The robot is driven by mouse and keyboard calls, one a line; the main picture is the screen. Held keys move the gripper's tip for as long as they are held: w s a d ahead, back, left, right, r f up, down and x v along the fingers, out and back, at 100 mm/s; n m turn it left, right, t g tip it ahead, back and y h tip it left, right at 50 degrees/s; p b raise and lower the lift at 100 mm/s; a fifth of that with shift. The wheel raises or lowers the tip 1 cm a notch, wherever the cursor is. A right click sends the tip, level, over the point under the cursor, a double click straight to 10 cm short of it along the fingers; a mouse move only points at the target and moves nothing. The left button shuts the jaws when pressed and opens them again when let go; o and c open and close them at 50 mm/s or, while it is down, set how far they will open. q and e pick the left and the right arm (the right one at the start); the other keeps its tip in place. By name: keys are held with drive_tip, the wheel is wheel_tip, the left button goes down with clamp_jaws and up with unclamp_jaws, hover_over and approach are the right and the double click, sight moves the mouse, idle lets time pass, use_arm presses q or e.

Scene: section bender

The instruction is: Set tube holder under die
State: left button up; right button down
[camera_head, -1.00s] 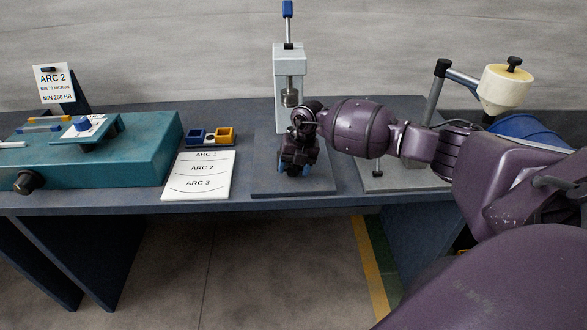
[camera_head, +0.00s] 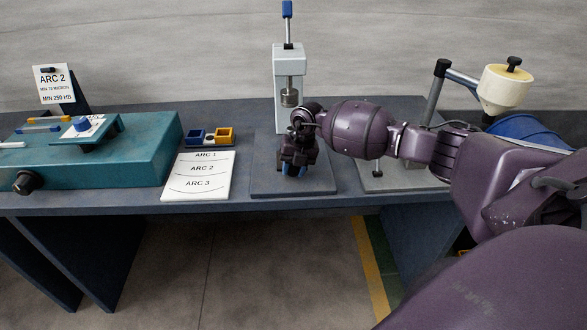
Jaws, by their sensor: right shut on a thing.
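The grey press carries the die (camera_head: 290,97), a metal cylinder hanging under its head (camera_head: 289,62). My right gripper (camera_head: 294,168) is in front of the press column, over the press's dark base plate (camera_head: 262,180), lower than the die and nearer to me. It points down and is shut on a small blue thing (camera_head: 293,171), probably the tube holder, mostly hidden by the fingers. I cannot tell whether the blue thing touches the plate. My left gripper is not in view.
A grey stand with a cream part (camera_head: 505,88) is at right, partly behind my right arm.

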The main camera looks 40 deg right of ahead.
drive_tip(key=w+d+b, duration=0.1)
drive_tip(key=w+b, duration=0.1)
drive_tip(key=w, duration=0.1)
drive_tip(key=w+d+b, duration=0.1)
drive_tip(key=shift+w+d+f, duration=0.15)
drive_tip(key=shift+w+d, duration=0.1)
drive_tip(key=shift+d, duration=0.1)
drive_tip(key=shift+w+d+b, duration=0.65)
drive_tip(key=shift+w+b, duration=0.15)
drive_tip(key=shift+w, duration=0.2)
drive_tip(key=shift+w+d+b, duration=0.3)
drive_tip(key=shift+w+b, duration=0.1)
drive_tip(key=shift+w, duration=0.15)
drive_tip(key=shift+w+d, duration=0.2)
drive_tip(key=shift+w, duration=0.05)
drive_tip(key=shift+w+d+r, duration=0.1)
drive_tip(key=shift+r, duration=0.3)
drive_tip(key=c, duration=1.2)
unclamp_jaws()
drive_tip(key=o, duration=0.5)
drive_tip(key=shift+w+f, duration=0.1)
drive_tip(key=shift+w, duration=0.05)
drive_tip(key=shift+c, duration=0.2)
drive_tip(key=shift+f, duration=0.1)
